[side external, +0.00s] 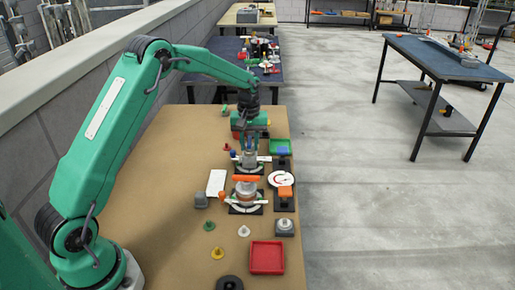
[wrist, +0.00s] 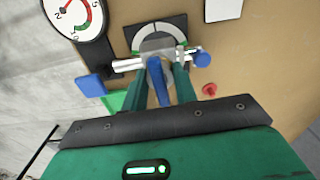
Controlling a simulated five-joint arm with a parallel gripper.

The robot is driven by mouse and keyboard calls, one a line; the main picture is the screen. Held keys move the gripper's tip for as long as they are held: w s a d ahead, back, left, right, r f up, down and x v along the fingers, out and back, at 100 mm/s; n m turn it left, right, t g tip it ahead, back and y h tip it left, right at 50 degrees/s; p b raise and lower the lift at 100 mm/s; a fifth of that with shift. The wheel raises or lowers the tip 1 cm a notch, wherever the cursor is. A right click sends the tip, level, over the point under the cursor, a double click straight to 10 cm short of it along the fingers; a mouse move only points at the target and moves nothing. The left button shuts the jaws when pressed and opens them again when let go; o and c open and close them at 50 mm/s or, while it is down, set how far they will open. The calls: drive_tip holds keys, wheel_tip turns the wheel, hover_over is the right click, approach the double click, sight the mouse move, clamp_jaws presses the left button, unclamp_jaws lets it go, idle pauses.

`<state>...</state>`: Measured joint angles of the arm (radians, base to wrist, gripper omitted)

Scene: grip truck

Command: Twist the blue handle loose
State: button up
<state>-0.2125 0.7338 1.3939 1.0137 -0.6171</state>
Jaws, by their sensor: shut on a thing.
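The blue handle (wrist: 157,88) shows in the wrist view between the two green fingers of my gripper (wrist: 168,75), over a silver cross pipe. My gripper is shut on it. Behind the pipe is a round scale plate (wrist: 160,35) with white and green arcs on a dark base. In the side view my gripper (side external: 248,160) points straight down at this fixture, beyond the orange-handled valve (side external: 246,179). The handle is mostly hidden by my fingers there, and I cannot tell its exact angle.
A round gauge (side external: 283,180) stands close on the right. A blue knob (wrist: 202,60) caps one pipe end. A green tray (side external: 281,146), red tray (side external: 267,257), white card (side external: 216,183) and several small knobs share the bench. The bench's left front is clear.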

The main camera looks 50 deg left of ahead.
sight(249, 140)
drive_tip(key=shift+n, duration=1.1)
drive_tip(key=o, duration=0.6)
drive_tip(key=shift+r, duration=3.75)
drive_tip(key=shift+r, duration=0.1)
